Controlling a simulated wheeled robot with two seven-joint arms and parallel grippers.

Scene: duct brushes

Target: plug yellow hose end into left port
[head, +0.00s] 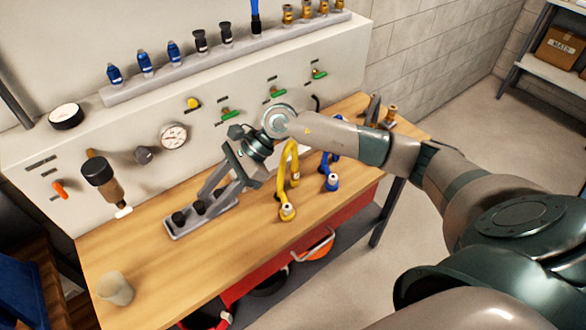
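The yellow hose (282,180) stands in an arch on the wooden bench, partly behind my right wrist. One of its ends (287,212), with a pale tip, rests near the bench's front edge. A grey block (216,219) with black round fittings lies to the left; its left fitting (179,218) looks like the left port, and nothing is seen plugged into it. My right gripper (213,197) is above the block's right part, left of the yellow hose. Its two fingers are apart with nothing visible between them. My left gripper is not in view.
A blue hose (332,182) stands right of the yellow one. The panel behind carries gauges (173,136), green valves (231,114) and a filter (101,176). Bare bench (165,273) lies in front of the block.

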